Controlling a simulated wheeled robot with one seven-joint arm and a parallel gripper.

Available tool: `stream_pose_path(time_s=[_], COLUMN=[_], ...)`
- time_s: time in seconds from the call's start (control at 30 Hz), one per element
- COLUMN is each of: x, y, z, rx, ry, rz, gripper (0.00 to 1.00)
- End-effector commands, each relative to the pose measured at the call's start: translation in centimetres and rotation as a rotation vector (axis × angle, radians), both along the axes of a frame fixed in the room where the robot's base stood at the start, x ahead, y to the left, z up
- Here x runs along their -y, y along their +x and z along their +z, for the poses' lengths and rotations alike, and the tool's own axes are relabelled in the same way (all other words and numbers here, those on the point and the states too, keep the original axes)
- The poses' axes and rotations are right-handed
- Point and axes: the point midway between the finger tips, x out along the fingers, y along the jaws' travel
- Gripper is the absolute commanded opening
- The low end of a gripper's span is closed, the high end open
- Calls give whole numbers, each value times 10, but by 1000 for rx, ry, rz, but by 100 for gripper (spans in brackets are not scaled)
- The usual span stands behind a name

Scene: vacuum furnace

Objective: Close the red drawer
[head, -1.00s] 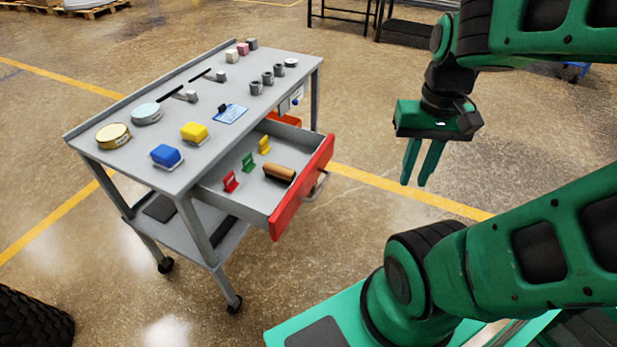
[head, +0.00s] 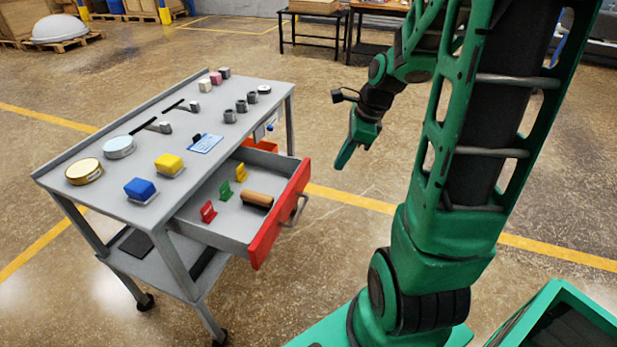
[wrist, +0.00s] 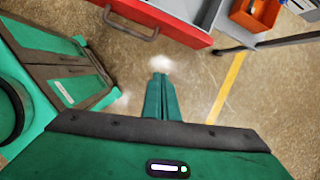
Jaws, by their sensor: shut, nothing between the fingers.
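The red drawer (head: 279,217) of the grey cart stands pulled out, its red front facing right with a grey bar handle (head: 299,209). Inside lie red, green and yellow upright pieces and a brown cylinder (head: 258,200). In the wrist view the red front (wrist: 165,18) and its handle (wrist: 131,24) show along the top. My gripper (head: 344,166) is in the air to the right of the drawer front, fingers pointing down, apart from it. In the wrist view my fingers (wrist: 161,76) are together with nothing between them.
The cart top (head: 160,198) carries blue and yellow blocks, round tins and several small parts. An orange bin (head: 262,146) sits behind the drawer; it also shows in the wrist view (wrist: 254,14). Open floor lies right of the drawer. A dark table (head: 313,30) stands behind.

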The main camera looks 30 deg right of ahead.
Motion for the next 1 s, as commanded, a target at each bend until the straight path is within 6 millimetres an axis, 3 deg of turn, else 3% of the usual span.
stream_pose_path(time_s=[0.2,0.47,1.0], x=[5,2,-18], y=[21,28,54], z=[-10,-26,-107], rx=[-4,-8,-8], ry=[97,115,113], rz=[-214,-249,-246], gripper=[0,0,0])
